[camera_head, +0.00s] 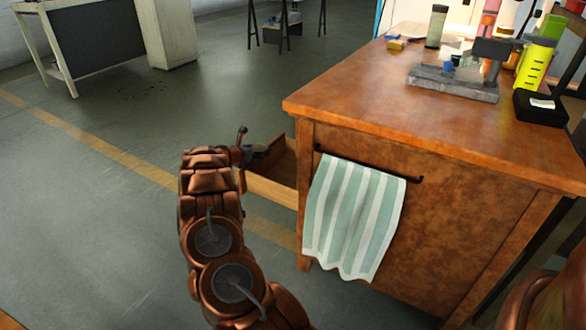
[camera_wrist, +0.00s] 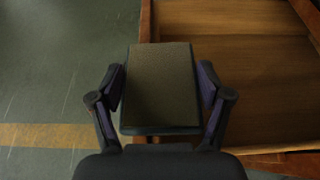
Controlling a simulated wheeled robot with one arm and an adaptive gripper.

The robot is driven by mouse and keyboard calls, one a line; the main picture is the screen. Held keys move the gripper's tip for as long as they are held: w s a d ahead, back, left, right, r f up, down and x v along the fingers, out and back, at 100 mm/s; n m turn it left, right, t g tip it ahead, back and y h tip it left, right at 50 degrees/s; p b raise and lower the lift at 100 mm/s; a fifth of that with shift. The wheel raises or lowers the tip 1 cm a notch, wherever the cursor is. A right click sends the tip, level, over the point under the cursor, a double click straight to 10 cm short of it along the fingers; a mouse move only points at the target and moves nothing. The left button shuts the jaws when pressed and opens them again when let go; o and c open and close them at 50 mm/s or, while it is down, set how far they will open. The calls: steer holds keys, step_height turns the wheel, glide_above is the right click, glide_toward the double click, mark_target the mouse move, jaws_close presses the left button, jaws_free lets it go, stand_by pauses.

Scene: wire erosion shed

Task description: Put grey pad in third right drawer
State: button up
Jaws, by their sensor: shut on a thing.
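In the wrist view the grey pad (camera_wrist: 161,85) is a flat, dark rectangle held between the two fingers of my gripper (camera_wrist: 161,100). My gripper is shut on it from both sides. An open wooden drawer (camera_wrist: 245,70) lies below and to the right, and the pad overlaps its left edge in this view. In the head view the open drawer (camera_head: 272,188) sticks out from the left side of the wooden cabinet. My gripper (camera_head: 258,153) is at the drawer, partly hidden by my arm. The pad cannot be made out there. Which drawer in the stack this is cannot be told.
A striped towel (camera_head: 352,218) hangs from a rail on the cabinet's front. The wooden top (camera_head: 400,110) carries a grey stand (camera_head: 452,82), a black box (camera_head: 540,107) and several bottles. The floor (camera_head: 110,210) to the left is clear.

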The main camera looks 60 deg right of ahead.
steer(key=s+d+f+b, duration=0.4)
steer(key=s+d+b, duration=0.1)
steer(key=s+d, duration=0.3)
steer(key=shift+s+d+f, duration=0.15)
steer(key=shift+d+f, duration=0.05)
steer(key=shift+f, duration=0.05)
steer(key=shift+f+b, duration=0.7)
steer(key=shift+b, duration=0.15)
steer(key=o, duration=1.3)
steer(key=shift+o, duration=0.2)
steer(key=shift+r, duration=0.1)
steer(key=p+v, duration=0.4)
steer(key=v, duration=0.8)
steer(key=shift+r, duration=0.5)
